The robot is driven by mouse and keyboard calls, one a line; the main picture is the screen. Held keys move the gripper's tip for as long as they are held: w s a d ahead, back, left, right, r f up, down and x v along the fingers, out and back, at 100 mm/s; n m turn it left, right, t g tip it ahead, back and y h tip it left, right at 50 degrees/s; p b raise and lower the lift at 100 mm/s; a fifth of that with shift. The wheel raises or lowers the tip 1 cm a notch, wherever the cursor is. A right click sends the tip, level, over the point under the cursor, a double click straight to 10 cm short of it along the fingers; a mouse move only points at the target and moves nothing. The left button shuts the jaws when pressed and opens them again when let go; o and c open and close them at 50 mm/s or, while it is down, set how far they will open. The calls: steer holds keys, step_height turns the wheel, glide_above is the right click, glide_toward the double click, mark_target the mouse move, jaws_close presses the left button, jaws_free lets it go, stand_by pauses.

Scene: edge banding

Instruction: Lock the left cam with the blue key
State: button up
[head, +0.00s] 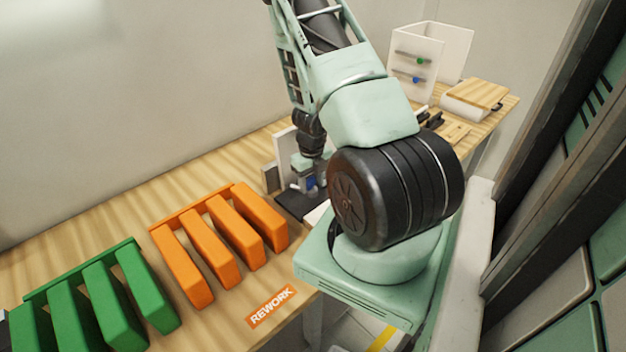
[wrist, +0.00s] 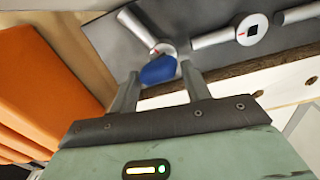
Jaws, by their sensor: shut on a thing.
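The blue key (wrist: 158,70) is between the two fingers of my gripper (wrist: 157,82), which are shut on it. In the wrist view the key's far end is at a round silver cam (wrist: 164,48) with a red mark, the left one in that picture. The key covers part of this cam, so I cannot tell how deep it sits. A second cam (wrist: 252,29) with a dark square socket is to the right on the same grey panel (wrist: 205,15). In the head view my gripper (head: 309,178) is low over the bench, and a bit of blue shows there.
Orange dividers (head: 222,238) and green dividers (head: 98,295) stand on the wooden bench at left. A "REWORK" label (head: 270,306) is near the front edge. A white holder (head: 413,48) with green and blue-ended pieces stands at the back. A pale board with holes (wrist: 280,88) borders the panel.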

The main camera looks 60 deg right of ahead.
steer(key=shift+w+d, duration=0.3)
steer(key=shift+w, duration=0.25)
steer(key=shift+w+d+r+p, duration=0.1)
steer(key=shift+w+r+p, duration=0.05)
steer(key=shift+r+p, duration=0.55)
steer(key=shift+w+r+p, duration=0.1)
steer(key=shift+r+p, duration=0.5)
steer(key=shift+p, duration=0.05)
jaws_close()
steer(key=shift+s+r+p, duration=0.15)
steer(key=shift+r+p, duration=0.65)
steer(key=shift+s+r+p, duration=0.15)
steer(key=shift+r+p, duration=0.65)
